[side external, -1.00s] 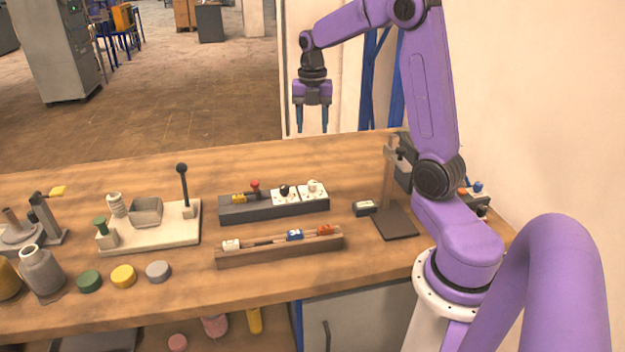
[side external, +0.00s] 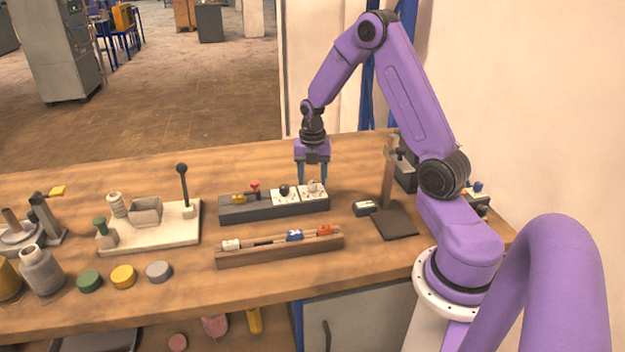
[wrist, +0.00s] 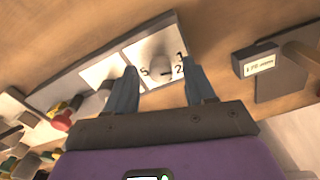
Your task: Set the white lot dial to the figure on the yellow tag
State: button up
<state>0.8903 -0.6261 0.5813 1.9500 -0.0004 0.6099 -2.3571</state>
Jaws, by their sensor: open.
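The white dial (wrist: 160,68) sits on a white plate with dark figures at the right end of a dark grey block; 5, 1 and 2 show around it in the wrist view. It also shows in the side view (side external: 313,187), partly hidden by my fingers. My gripper (side external: 313,182) is open and points down over it. In the wrist view its two fingers (wrist: 160,88) appear on either side of the dial; I cannot tell whether they touch it. No yellow tag with a readable figure shows.
On the same grey block (side external: 247,212) are a black knob (side external: 284,190), a red knob (side external: 255,184) and a small yellow part (side external: 239,198). A wooden rack (side external: 280,252) lies in front. A post stand (side external: 389,185) and a small labelled box (side external: 364,208) are at right.

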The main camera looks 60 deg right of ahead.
jog(key=shift+f, duration=0.7)
grip_shut()
